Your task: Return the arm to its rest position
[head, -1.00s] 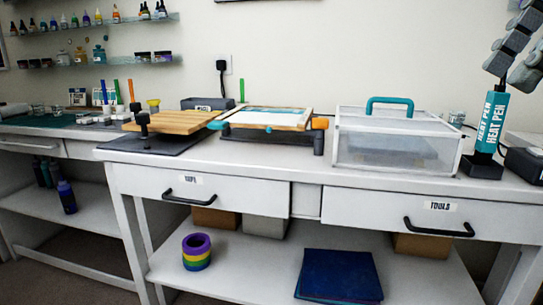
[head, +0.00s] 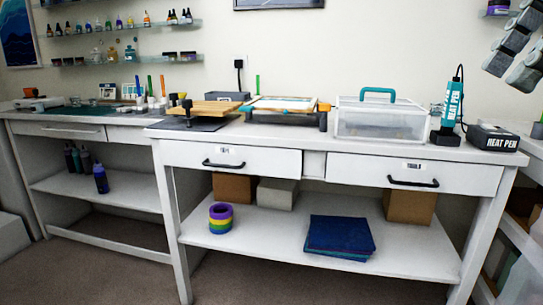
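My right gripper (head: 507,72) hangs at the top right corner, its two grey fingers apart with nothing between them. It is to the right of and higher in the picture than the teal heat pen (head: 453,103), and apart from it. The heat pen stands upright in its dark holder (head: 445,137) at the right end of the white workbench (head: 400,150). A cable runs from the pen toward the black heat pen box (head: 492,137). The rest of my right arm is mostly out of frame. My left gripper is not in view.
A clear lidded box with a teal handle (head: 380,118), a framed tray (head: 290,104) and a wooden board (head: 205,107) stand on the bench. Tape rolls (head: 221,218) and a blue folded stack (head: 340,236) lie on the lower shelf. Floor in front is clear.

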